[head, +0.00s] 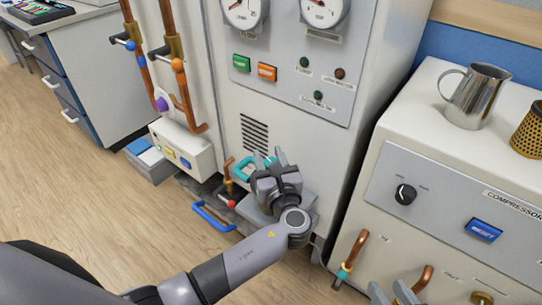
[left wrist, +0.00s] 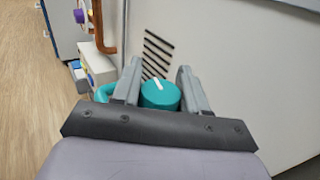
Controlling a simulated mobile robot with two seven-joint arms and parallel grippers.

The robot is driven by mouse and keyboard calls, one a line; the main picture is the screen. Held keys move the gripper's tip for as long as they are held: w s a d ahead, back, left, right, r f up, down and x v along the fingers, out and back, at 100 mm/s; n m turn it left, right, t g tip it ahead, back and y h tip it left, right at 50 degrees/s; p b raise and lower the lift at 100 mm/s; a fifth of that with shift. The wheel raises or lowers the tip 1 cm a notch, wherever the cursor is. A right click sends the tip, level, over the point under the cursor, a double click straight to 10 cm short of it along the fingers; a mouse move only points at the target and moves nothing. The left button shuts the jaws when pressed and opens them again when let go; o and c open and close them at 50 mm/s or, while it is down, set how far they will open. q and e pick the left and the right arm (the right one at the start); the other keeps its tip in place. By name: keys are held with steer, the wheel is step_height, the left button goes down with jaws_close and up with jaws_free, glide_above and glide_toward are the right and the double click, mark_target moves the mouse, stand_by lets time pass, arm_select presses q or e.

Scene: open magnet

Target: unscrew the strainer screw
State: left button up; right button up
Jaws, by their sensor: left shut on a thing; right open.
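The strainer screw looks like a teal round knob (left wrist: 160,96) with a white mark on top, seen in the left wrist view. My left gripper (left wrist: 158,80) has one finger on each side of it and is shut on it. In the head view my left gripper (head: 275,160) is low in front of the white cabinet, and only a little teal shows between its fingers. A teal handle (head: 242,170) is just left of the gripper. My right gripper (head: 392,294) is partly in view at the bottom edge, open, with nothing seen between its fingers.
A blue handle (head: 213,217) and a red-ended valve (head: 231,203) are low to the left of my left gripper. The compressor cabinet (head: 440,170) stands at the right, with a metal jug (head: 474,98) on top. Open floor (head: 80,190) lies at the left.

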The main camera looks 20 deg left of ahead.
arm_select(q)
steer(key=shift+s+a+n+g+y, duration=0.1)
steer(key=shift+a+n+g+y, duration=0.1)
steer(key=shift+n+g+y, duration=1.15)
arm_select(e)
steer(key=shift+f, duration=0.15)
arm_select(q)
steer(key=shift+y, duration=0.35)
arm_select(e)
steer(key=shift+a, duration=0.15)
arm_select(q)
steer(key=o, duration=0.9)
steer(key=shift+o, duration=0.2)
arm_select(e)
steer(key=shift+r, duration=0.2)
